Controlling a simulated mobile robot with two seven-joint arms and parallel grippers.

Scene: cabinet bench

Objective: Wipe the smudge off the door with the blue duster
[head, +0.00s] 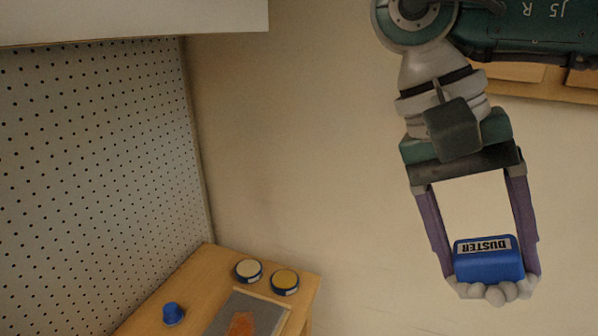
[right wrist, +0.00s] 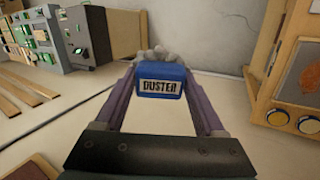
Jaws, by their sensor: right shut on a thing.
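The blue duster (head: 488,264) has a "DUSTER" label and pale fluffy lumps along its lower side. My right gripper (head: 490,272) is shut on it, with one purple finger on each side. It also shows between the fingers in the right wrist view (right wrist: 161,80). A grey panel, which looks like the door (head: 217,326), is at the bottom of the head view, cut off by the edge. It bears an orange-brown smudge (head: 241,325), which also shows at the right edge of the right wrist view (right wrist: 312,76). The duster is well apart from it. My left gripper is out of view.
A perforated board (head: 100,150) stands at left. Electronic-looking boxes (right wrist: 75,35) are at left in the wrist view.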

